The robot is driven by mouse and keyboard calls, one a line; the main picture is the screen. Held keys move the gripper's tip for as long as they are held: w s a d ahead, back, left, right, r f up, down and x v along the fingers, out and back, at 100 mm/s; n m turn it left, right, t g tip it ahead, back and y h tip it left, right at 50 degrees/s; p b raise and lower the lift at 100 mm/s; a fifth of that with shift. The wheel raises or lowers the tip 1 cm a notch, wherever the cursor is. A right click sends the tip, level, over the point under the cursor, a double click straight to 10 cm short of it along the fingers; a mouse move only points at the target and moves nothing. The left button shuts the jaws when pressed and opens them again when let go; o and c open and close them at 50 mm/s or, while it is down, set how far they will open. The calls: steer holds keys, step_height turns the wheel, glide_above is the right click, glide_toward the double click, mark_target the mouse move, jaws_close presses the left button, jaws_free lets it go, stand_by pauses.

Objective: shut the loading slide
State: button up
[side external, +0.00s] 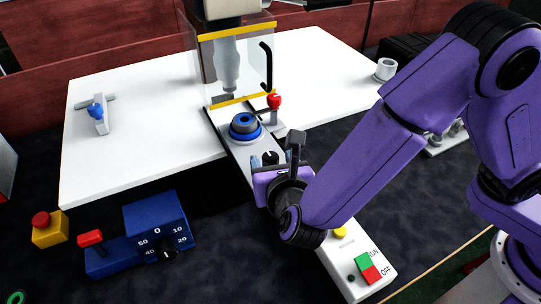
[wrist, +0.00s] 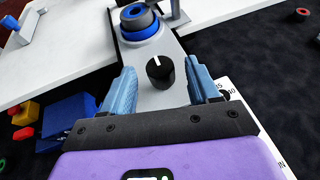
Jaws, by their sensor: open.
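The loading slide (side external: 232,150) is a pale grey strip sticking out from under a clear guard with yellow edges (side external: 232,62). It bears a blue and dark grey round part (side external: 244,126), which stands in front of the guard. A black knob (wrist: 160,72) with a white line stands on the slide's near end; it also shows in the side view (side external: 270,158). My gripper (wrist: 160,68) is open, with one blue finger on each side of the knob. Gaps show between the fingers and the knob. In the side view my gripper (side external: 268,160) partly hides the slide's near end.
A red-topped lever (side external: 274,102) stands right of the slide by the guard. A white box (side external: 355,262) with green and red buttons lies in front. A blue dial box (side external: 157,226) and yellow box with red button (side external: 49,230) are at left. The white table (side external: 150,150) is mostly clear.

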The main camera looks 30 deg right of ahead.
mark_target(251, 128)
steer(key=shift+x, duration=1.5)
jaws_close()
steer(key=w, duration=0.9)
steer(key=shift+w+r, duration=0.1)
jaws_free()
steer(key=shift+w, duration=0.1)
steer(key=v, duration=1.7)
steer(key=shift+s, duration=0.3)
